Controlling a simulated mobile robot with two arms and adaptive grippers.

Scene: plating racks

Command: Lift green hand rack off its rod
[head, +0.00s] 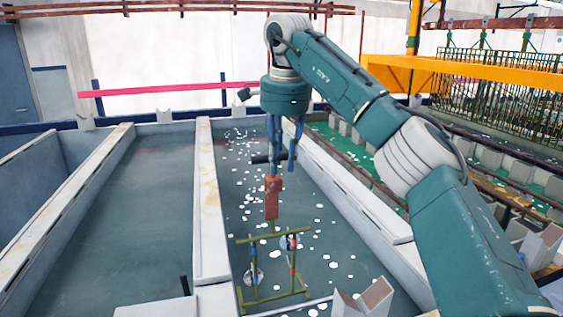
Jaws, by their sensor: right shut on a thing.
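The green hand rack (240,270) hangs upright below my right gripper (282,160), over the tank with white floating specks. It has a green frame, an orange-red upper piece (272,197) and small round parts hung inside. My right gripper points down with its blue fingers shut at the rack's top, beside a short dark bar. Whether the rack still touches a rod is not clear from this view. My left gripper is out of view.
A pale divider wall (208,200) stands left of the rack, with a second tank (140,215) beyond it. A pink bar (165,90) crosses behind the tanks. White blocks (365,300) stand at the front. An orange beam (480,78) and hanging racks are at right.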

